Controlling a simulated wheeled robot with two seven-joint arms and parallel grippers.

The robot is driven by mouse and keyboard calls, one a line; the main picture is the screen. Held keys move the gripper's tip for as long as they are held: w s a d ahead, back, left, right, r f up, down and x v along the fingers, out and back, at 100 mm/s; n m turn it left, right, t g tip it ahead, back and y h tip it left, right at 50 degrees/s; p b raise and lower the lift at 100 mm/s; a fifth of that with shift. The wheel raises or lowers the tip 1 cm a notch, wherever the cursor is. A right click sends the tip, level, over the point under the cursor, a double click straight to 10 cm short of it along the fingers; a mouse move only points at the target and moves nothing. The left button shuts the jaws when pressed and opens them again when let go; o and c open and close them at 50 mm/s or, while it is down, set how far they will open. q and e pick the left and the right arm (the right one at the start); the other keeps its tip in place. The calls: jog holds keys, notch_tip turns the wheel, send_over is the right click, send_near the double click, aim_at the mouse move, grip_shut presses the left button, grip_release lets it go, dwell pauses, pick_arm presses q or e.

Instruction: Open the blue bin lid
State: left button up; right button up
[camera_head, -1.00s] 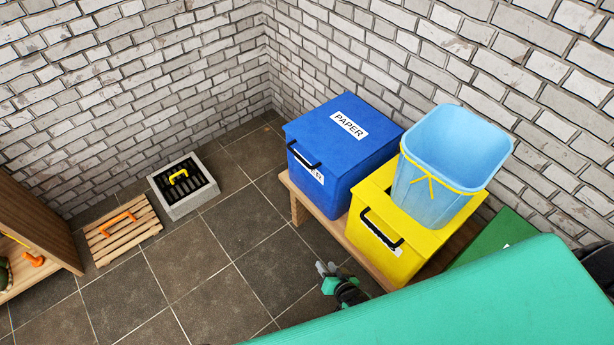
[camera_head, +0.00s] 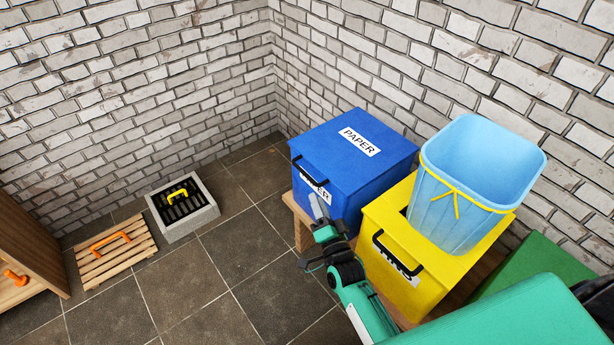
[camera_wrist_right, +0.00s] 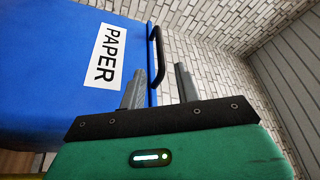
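The blue bin (camera_head: 345,165) is a box with a closed lid marked PAPER (camera_head: 360,142), and it also shows in the right wrist view (camera_wrist_right: 60,60). A black handle (camera_head: 311,172) sits along its front upper edge; it shows in the right wrist view too (camera_wrist_right: 157,55). My right gripper (camera_head: 318,207) is in front of the bin, just below the handle. In the right wrist view its two grey fingers (camera_wrist_right: 158,88) are apart, with the handle lying beyond the gap between them. I cannot tell whether they touch anything. My left gripper is not in view.
A yellow bin (camera_head: 375,217) with a black handle stands right of the blue one, holding a light blue bucket (camera_head: 450,200). A wooden bench (camera_head: 302,225) bears the bins. A drain grate block (camera_head: 200,215) and slatted wood (camera_head: 115,258) lie left on open floor.

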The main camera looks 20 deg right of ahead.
aim_at(307, 174)
jog(key=x, duration=0.9)
jog(key=shift+w, duration=0.25)
grip_shut()
